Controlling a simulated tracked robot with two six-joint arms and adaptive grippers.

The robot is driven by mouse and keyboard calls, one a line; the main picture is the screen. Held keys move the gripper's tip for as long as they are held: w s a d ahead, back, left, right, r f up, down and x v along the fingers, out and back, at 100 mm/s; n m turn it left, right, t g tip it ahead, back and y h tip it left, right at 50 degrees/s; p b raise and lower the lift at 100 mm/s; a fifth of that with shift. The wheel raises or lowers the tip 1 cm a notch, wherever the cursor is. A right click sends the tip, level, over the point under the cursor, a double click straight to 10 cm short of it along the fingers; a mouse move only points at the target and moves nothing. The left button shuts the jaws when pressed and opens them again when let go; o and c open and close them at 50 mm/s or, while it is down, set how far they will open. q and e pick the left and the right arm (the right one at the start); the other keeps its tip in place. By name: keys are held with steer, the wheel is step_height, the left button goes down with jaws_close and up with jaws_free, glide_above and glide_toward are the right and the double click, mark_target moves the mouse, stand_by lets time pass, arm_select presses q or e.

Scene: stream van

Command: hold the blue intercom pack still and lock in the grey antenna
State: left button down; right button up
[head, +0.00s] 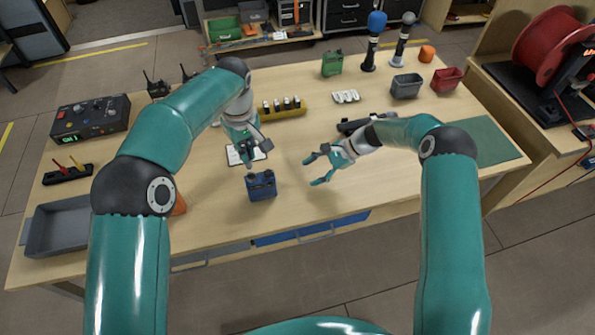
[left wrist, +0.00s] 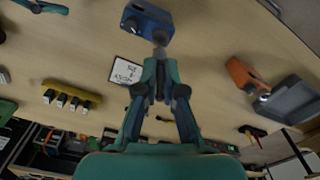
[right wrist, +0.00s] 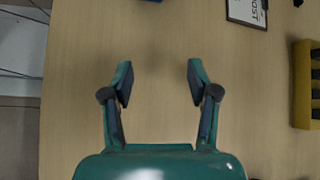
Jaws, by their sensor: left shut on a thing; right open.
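The blue intercom pack (head: 261,187) stands near the front edge of the table, and it also shows in the left wrist view (left wrist: 150,20). My left gripper (head: 247,153) is shut, just behind the pack. In the left wrist view the gripper (left wrist: 160,78) has a thin piece with a grey end (left wrist: 160,38) between its fingertips, which looks like the grey antenna. That end overlaps the pack; I cannot tell whether they touch. My right gripper (head: 327,164) is open and empty, right of the pack. In the right wrist view only a sliver of the pack shows at the top.
A clipboard (head: 235,155) lies under my left gripper. A yellow rack (head: 290,111), a white tray (head: 346,97) and a green pack (head: 332,63) stand further back. A grey tray (head: 65,228) and a control box (head: 90,118) are at the left.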

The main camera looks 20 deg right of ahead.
mark_target(266, 186)
steer(key=a+y, duration=0.1)
steer(key=a, duration=0.1)
steer(key=a+r+m+g+y, duration=0.1)
steer(key=a+y, duration=0.1)
steer(key=shift+m+g+y, duration=0.3)
steer(key=shift+s+a+r+y, duration=0.2)
steer(key=shift+a+r+y, duration=0.1)
steer(key=shift+a+y, duration=0.4)
steer(key=shift+x, duration=4.9)
steer(key=shift+s, duration=0.15)
steer(key=c, duration=1.1)
arm_select(q)
steer(key=shift+f, duration=1.15)
